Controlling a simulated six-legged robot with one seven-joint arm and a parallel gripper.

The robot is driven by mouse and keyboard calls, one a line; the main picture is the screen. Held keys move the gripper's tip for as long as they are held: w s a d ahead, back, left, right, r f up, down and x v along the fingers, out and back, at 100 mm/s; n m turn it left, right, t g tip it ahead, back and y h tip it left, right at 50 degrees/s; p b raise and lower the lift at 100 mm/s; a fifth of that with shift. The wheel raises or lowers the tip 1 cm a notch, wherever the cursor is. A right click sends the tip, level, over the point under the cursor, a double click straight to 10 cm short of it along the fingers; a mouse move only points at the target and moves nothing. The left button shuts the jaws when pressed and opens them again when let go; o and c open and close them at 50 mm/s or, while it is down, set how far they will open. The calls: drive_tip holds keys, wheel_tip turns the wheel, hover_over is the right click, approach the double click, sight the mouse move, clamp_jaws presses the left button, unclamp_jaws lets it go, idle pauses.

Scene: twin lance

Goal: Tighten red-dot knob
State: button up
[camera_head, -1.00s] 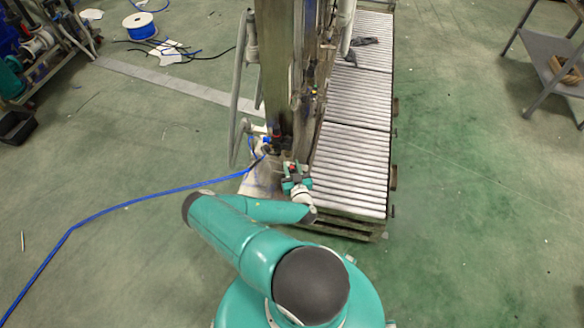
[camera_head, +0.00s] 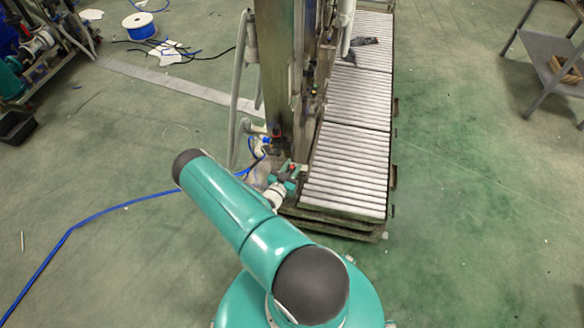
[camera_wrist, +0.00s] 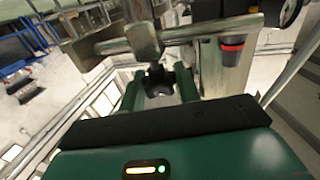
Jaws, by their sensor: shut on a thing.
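In the wrist view, a black lobed knob (camera_wrist: 158,82) sits between the two green fingers of my gripper (camera_wrist: 159,90), below a metal clamp block on a horizontal bar (camera_wrist: 190,30). The fingers are shut on the knob from both sides. No red dot shows on the part of the knob that I see. In the head view, my gripper (camera_head: 288,182) is at the lower part of the upright machine frame (camera_head: 279,70), and the knob is too small or hidden to make out there. A small red spot shows beside the gripper.
A roller conveyor (camera_head: 345,165) stands right of the frame. A blue hose (camera_head: 110,209) crosses the floor at left. In the wrist view, a dark cylinder with a red ring (camera_wrist: 232,48) hangs near the fingers at right.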

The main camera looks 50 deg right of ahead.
drive_tip(key=m+g, duration=0.2)
drive_tip(key=g, duration=0.2)
drive_tip(key=m+g, duration=0.3)
drive_tip(key=g, duration=0.1)
drive_tip(key=shift+f+m+g+y, duration=0.1)
drive_tip(key=shift+m+g+y, duration=0.2)
drive_tip(key=shift+y, duration=0.1)
drive_tip(key=m+g+y, duration=0.2)
drive_tip(key=g, duration=0.1)
drive_tip(key=m+g+y, duration=0.2)
drive_tip(key=m+g, duration=0.1)
drive_tip(key=g, duration=0.1)
drive_tip(key=shift+m+y, duration=0.3)
drive_tip(key=shift+y, duration=0.1)
drive_tip(key=o, duration=1)
drive_tip(key=shift+v, duration=6.9)
